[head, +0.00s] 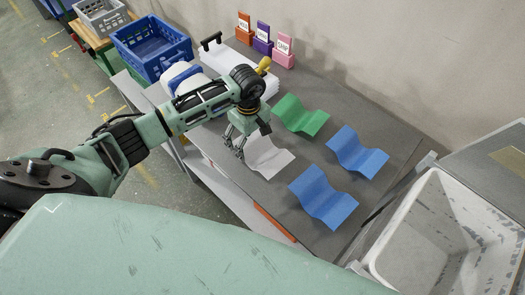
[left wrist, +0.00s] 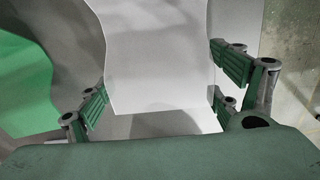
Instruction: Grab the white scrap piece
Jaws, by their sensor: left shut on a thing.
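The white scrap piece (head: 270,158) is a bent, wavy sheet at the near left part of the grey table, next to the green sheet. My left gripper (head: 235,143) points down at its left end and is shut on it. In the left wrist view the white piece (left wrist: 155,55) lies between the finger pads of the gripper (left wrist: 158,100). I cannot tell whether the piece is clear of the table. My right gripper is not in view.
A green wavy sheet (head: 301,114) and two blue ones (head: 357,153) (head: 323,197) lie on the table (head: 385,118). A white bin (head: 440,215) stands at the right. Blue crate (head: 150,52), white stack (head: 222,62) and small labelled holders (head: 262,40) are at the back.

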